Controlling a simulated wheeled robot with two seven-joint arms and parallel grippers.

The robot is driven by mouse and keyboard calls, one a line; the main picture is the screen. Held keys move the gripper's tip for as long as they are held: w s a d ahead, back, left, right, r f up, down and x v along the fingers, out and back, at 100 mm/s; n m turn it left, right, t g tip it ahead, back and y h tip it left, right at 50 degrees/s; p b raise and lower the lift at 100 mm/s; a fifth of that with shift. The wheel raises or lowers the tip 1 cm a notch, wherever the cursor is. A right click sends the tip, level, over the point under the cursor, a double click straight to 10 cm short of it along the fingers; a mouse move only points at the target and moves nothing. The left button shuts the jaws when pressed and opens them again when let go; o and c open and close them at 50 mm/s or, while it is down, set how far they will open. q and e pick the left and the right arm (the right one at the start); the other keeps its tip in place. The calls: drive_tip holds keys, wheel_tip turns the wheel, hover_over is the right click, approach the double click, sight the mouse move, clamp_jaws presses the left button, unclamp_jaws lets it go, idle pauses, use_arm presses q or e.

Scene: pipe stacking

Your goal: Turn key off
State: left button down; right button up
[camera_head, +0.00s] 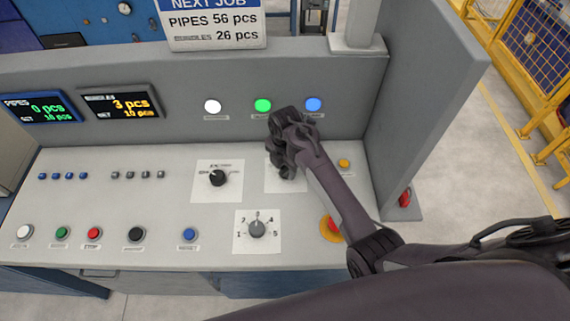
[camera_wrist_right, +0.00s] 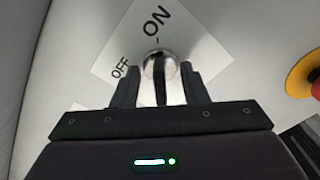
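The key switch (camera_wrist_right: 158,66) shows in the right wrist view as a round silver lock with a dark upright key in it. It sits on a white label plate (camera_wrist_right: 190,52) marked ON and OFF; the key lines up roughly with the ON mark. My right gripper (camera_wrist_right: 160,88) is open, with one finger on each side of the key and gaps between. In the head view my right gripper (camera_head: 284,168) points down over the label plate and hides the switch. My left gripper is not in view.
A red emergency button on yellow (camera_head: 331,229) lies right of my right gripper, near my forearm. A black rotary knob (camera_head: 217,178) is to the left and a numbered grey dial (camera_head: 257,229) below. The back panel (camera_head: 180,118) with lit lamps rises behind the gripper.

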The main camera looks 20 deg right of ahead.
drive_tip(key=shift+p, duration=0.5)
clamp_jaws()
idle(0.3)
